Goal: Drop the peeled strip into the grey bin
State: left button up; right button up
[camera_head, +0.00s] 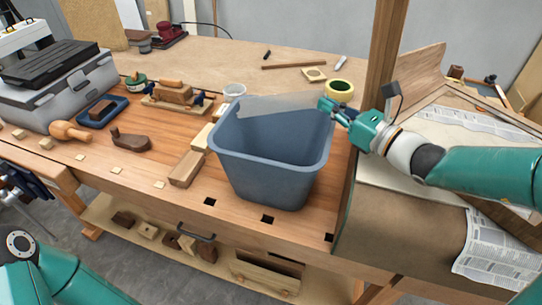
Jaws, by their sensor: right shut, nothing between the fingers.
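The blue-grey bin (272,165) stands upright on the workbench, its open top facing up. A pale, see-through strip (277,104) shows at the bin's far rim, its right end close to my right fingertips. I cannot tell whether it rests on the rim or hangs just above it. My right gripper (324,104) is teal, at the bin's back right rim, shut with nothing between its fingers. My left gripper is out of view; only part of my left arm shows at bottom left.
The wooden workbench (120,180) holds a grey toolbox (70,95), a mallet (70,131), wooden blocks (187,168) and a yellow tape roll (340,88). A wooden post (383,45) rises behind my right gripper. A paper-covered board (470,125) lies at right.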

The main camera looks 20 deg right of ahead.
jog(key=o, duration=0.6)
jog(key=shift+o, duration=0.2)
jog(key=v, duration=1.1)
jog(key=shift+d, duration=0.1)
jog(key=shift+s+d, duration=0.15)
jog(key=shift+s, duration=0.25)
